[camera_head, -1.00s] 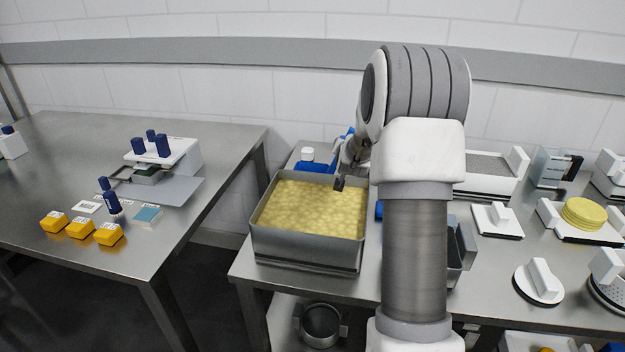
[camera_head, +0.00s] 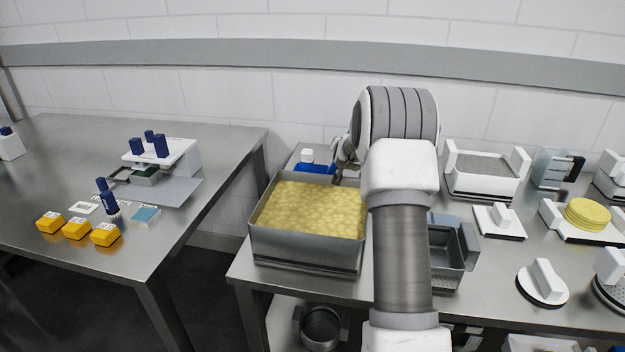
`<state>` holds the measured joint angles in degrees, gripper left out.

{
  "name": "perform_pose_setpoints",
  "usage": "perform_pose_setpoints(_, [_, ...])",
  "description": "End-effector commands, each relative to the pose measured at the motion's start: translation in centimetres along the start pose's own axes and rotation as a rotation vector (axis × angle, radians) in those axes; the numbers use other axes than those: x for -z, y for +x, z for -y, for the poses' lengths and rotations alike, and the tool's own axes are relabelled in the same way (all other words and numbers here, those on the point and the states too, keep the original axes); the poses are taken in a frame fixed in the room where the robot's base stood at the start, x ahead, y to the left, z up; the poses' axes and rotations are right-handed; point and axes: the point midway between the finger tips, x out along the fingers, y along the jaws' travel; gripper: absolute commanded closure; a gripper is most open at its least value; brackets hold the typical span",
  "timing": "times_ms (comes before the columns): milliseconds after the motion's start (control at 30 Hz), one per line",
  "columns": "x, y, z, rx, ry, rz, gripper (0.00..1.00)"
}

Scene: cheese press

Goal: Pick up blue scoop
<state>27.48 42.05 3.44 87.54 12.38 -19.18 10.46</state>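A blue piece (camera_head: 316,168), which looks like part of the blue scoop, shows behind the back rim of the steel tub (camera_head: 305,248). The rest of it is hidden by the tub and my arm. My gripper (camera_head: 338,178) is small in view at the tub's back right, close to the right end of the blue piece. I cannot tell whether it touches the blue piece or whether its fingers are open or shut.
The tub holds yellow curd (camera_head: 308,209). A white-topped item (camera_head: 307,155) stands behind it. A grey bin (camera_head: 447,262) is right of my arm. White press parts (camera_head: 500,221) and a yellow disc stack (camera_head: 587,213) lie farther right. Another table (camera_head: 60,180) stands left.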

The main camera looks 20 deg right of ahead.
Motion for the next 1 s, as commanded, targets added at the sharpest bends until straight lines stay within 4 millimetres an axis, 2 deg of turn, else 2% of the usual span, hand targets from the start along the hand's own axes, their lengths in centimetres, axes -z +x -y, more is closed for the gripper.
perform_pose_setpoints(67, [0.01,-0.02,0.00,0.000,0.000,0.000,0.38])
perform_pose_setpoints(400, [0.02,-0.04,0.00,0.000,0.000,0.000,0.97])
perform_pose_setpoints(433, [0.01,-0.04,0.00,0.000,0.000,0.000,1.00])
perform_pose_setpoints(1000, [0.67,-0.27,0.29,0.001,0.001,-0.003,1.00])
